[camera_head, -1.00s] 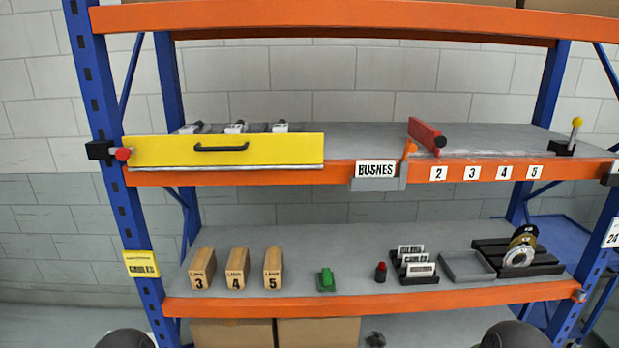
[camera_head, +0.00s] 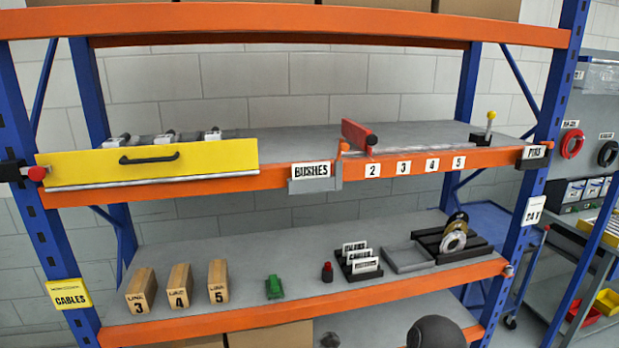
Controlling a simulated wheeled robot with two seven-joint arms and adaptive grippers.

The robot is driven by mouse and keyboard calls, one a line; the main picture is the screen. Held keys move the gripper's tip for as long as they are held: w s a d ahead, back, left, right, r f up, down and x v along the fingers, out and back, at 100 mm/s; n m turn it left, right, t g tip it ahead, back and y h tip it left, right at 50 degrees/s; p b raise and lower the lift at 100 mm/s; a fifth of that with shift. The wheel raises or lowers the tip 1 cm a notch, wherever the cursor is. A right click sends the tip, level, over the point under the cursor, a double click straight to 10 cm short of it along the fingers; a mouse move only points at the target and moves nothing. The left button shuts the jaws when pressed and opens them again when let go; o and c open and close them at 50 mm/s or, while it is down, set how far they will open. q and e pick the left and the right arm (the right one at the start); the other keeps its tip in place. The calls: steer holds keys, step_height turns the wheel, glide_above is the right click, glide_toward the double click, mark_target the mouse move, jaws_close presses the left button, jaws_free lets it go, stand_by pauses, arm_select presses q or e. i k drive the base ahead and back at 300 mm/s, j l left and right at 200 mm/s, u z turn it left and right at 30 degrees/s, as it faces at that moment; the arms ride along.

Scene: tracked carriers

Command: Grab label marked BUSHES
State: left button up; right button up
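The white label marked BUSHES (camera_head: 311,170) is upright at the front of the upper shelf's orange beam (camera_head: 235,184), near the middle of the head view. It sits at a grey holder (camera_head: 316,187), whose side plate rises at the label's right. A small orange piece tops that plate. Neither of my grippers is in view. A dark rounded part of my own body shows at the bottom edge, right of centre.
A yellow panel with a black handle (camera_head: 150,163) fronts the shelf's left part. A red bar (camera_head: 358,135) projects near the label's right. Number labels 2 to 5 follow along the beam. The lower shelf (camera_head: 240,252) holds wooden LINE blocks (camera_head: 180,286) and small card holders (camera_head: 357,262).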

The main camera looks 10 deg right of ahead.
mark_target(315, 169)
steer(key=i+l+u, duration=0.15)
steer(key=l+u, duration=0.6)
steer(key=i+l+u, duration=0.1)
steer(key=l+u, duration=0.25)
